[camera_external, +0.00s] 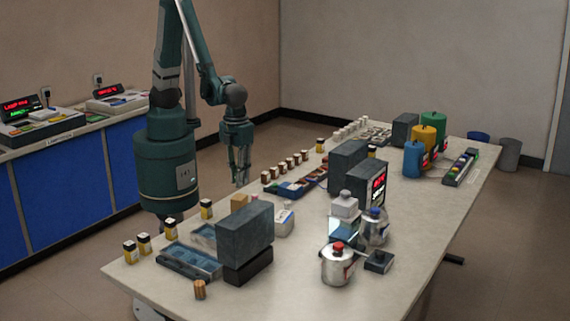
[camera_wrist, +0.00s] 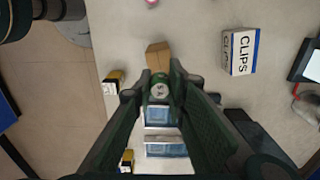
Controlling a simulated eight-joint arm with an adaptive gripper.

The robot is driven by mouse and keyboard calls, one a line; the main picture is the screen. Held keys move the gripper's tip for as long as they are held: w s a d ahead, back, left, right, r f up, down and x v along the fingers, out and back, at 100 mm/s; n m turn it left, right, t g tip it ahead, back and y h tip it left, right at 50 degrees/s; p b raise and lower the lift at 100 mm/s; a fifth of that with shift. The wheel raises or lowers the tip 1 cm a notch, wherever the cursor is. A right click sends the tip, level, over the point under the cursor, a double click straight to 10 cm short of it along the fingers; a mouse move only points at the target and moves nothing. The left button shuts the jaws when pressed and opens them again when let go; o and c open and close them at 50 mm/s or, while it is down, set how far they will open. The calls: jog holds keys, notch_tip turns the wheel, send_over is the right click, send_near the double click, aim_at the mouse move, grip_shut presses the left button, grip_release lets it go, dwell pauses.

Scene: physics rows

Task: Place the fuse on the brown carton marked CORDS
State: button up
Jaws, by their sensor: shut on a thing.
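My gripper (camera_wrist: 160,82) is shut on a fuse (camera_wrist: 159,91), a small round green-and-pale piece whose end reads like "5A". In the outside view my gripper (camera_external: 241,178) hangs above the table's near left side, pointing down; the fuse is too small to make out there. A plain brown carton (camera_wrist: 157,54) lies just beyond the fuse in the wrist view, with its lower part hidden behind the fingertips. In the outside view a brown carton (camera_external: 239,202) stands below my gripper, partly hidden by a dark grey block. I cannot read any marking on it.
A white box marked CLIPS (camera_wrist: 240,52) stands to the carton's right. A blue compartment tray (camera_wrist: 163,149) lies below the carton in the wrist view. Dark grey blocks (camera_external: 246,232) stand close by. Yellow-and-black small boxes (camera_external: 206,209) line the table's left edge. Metal pots (camera_external: 338,265) stand right.

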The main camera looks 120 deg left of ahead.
jog(key=shift+f, duration=2.1)
jog(key=shift+f+b, duration=0.15)
jog(key=shift+b, duration=0.2)
jog(key=o, duration=0.8)
jog(key=shift+r+p, duration=0.6)
jog(key=shift+r, duration=5.55)
jog(key=shift+r, duration=0.1)
